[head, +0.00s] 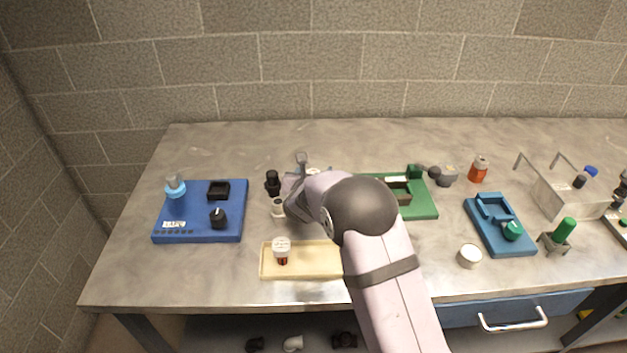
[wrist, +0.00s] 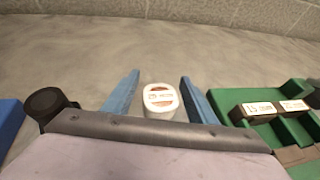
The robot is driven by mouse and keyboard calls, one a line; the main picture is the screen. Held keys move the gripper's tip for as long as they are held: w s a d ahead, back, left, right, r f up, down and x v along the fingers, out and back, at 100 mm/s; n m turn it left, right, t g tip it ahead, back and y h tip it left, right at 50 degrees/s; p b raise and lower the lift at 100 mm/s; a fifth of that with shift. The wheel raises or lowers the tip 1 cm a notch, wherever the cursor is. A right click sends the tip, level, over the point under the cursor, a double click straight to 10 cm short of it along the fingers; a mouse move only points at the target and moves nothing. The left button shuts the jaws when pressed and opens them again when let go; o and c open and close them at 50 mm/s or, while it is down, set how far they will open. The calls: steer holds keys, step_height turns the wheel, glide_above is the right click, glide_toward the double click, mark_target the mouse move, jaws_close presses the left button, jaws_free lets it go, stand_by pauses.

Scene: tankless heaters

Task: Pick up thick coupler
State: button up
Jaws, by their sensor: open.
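A short white cylinder with a coppery top and a printed label (wrist: 160,99) stands upright on the table in the wrist view; it looks like the thick coupler, but I cannot read the label surely. My gripper (wrist: 160,90) is open, with one blue finger on each side of it and a visible gap to each. In the head view my gripper (head: 313,167) is over the table's middle, and only a bit of the white top (head: 313,172) shows behind my arm. Whether the fingers reach down around its body is hidden.
A black fitting (wrist: 45,103) stands close on the left. A green tray (wrist: 238,98) with labelled parts is close on the right. A blue board (head: 200,230) lies left, and a cream tray (head: 300,272) with a white fitting (head: 281,246) lies in front. The table behind is clear.

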steer(key=c, duration=1.2)
steer(key=shift+c, duration=0.2)
steer(key=shift+r, duration=0.1)
step_height(320, 180, up, 15)
steer(key=p, duration=0.5)
steer(key=shift+m+h, duration=0.4)
steer(key=shift+h, duration=0.1)
steer(key=f+b, duration=0.1)
steer(key=b, duration=0.1)
steer(key=f+b, duration=0.1)
steer(key=f, duration=0.1)
steer(key=f+b, duration=0.2)
steer(key=shift+s+a+b, duration=0.1)
steer(key=shift+a+b, duration=0.15)
steer(key=shift+b, duration=0.1)
